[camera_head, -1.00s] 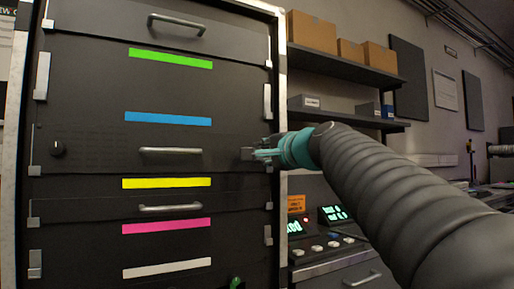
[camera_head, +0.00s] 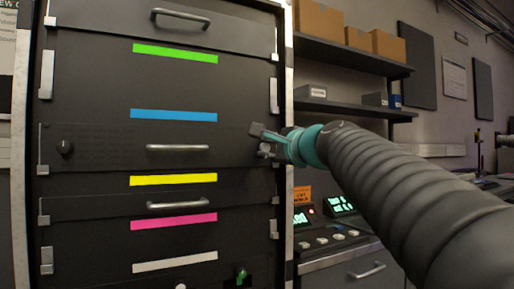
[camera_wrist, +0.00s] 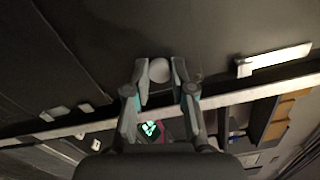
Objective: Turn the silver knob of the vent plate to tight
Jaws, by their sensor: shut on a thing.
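The silver knob (camera_wrist: 159,70) is a small round disc on a dark panel, seen face-on between my fingers in the wrist view. In the head view the knob (camera_head: 265,149) shows partly at the right end of the panel (camera_head: 100,152), which appears to be the vent plate. My gripper (camera_wrist: 161,82) is shut on the knob, one finger on each side. In the head view my gripper (camera_head: 262,140) comes in from the right, its fingers tilted. Any tight marking is too small or hidden to read.
A black knob (camera_head: 65,147) sits at the panel's left end and a bar handle (camera_head: 177,148) at its middle. Coloured strips and more handles cover the rack. A metal rack post (camera_head: 286,80) stands close beside my gripper. A console (camera_head: 330,235) is below right.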

